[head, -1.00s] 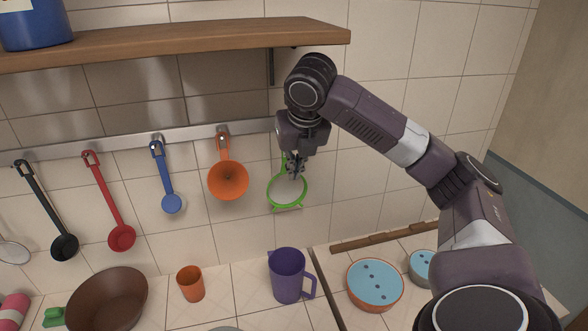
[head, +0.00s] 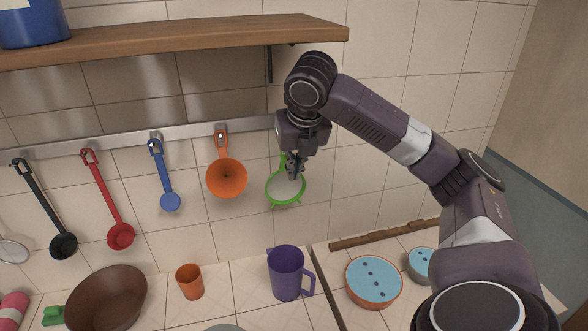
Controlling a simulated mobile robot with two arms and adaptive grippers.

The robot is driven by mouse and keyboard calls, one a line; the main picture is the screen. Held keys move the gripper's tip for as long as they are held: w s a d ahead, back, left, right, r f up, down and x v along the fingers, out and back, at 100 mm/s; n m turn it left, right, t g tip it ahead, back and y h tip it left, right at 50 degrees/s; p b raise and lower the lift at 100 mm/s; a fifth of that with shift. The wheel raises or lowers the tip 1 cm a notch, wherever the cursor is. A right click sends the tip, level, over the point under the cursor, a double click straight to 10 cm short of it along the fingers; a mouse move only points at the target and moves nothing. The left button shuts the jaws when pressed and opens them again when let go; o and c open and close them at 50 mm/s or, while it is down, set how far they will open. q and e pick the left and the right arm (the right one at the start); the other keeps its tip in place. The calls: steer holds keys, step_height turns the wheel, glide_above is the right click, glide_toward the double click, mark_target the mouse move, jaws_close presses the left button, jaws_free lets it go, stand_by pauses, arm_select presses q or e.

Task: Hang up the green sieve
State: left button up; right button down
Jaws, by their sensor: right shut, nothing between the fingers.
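The green sieve (head: 286,202) is against the tiled wall at the right end of the metal rail (head: 120,138), with its round mesh bowl low and its handle up. The top of its handle is hidden behind my right gripper, so I cannot see whether it sits on a hook. My right gripper (head: 293,174) points down in front of the sieve's handle and upper rim. Its fingers are shut with nothing between them. My left gripper is out of view.
A wooden shelf (head: 190,37) juts out above. A purple jug (head: 286,273), orange cup (head: 190,282) and brown bowl (head: 107,300) stand below.

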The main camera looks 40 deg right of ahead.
steer(key=shift+s+a, duration=0.3)
steer(key=shift+s, duration=0.3)
stand_by(1.1)
steer(key=shift+s+a, duration=0.4)
steer(key=shift+s, duration=0.35)
steer(key=shift+s+a, duration=0.4)
steer(key=shift+s, duration=0.3)
steer(key=shift+s+a, duration=0.4)
steer(key=shift+s, duration=0.35)
